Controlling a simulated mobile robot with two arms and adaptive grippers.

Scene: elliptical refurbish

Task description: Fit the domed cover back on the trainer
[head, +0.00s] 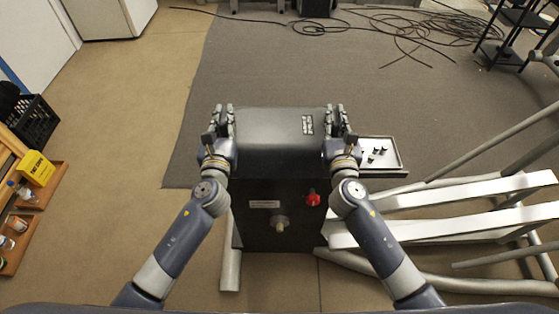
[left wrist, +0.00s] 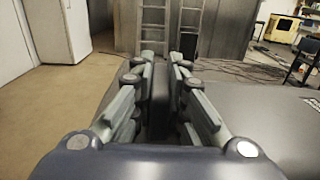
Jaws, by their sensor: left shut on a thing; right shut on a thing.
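The domed cover (head: 270,135) is a dark grey curved shell with a small white label at its right. It is at the top of the trainer's black housing (head: 265,235), which carries a red knob (head: 312,198) and a pale stub. I cannot tell whether the cover touches the housing. My left gripper (head: 219,122) is shut on the cover's left end, and my right gripper (head: 338,121) is shut on its right end. In the left wrist view the fingers (left wrist: 160,90) close on a dark edge, with the cover's dark top (left wrist: 275,115) to the right.
A grey tray (head: 390,168) with small dark parts lies right of the housing. The trainer's white pedals and rails (head: 450,210) extend right. Black cables (head: 420,25) lie on the floor at the back. A shelf with a yellow box (head: 36,168) and a black crate (head: 30,122) stand left.

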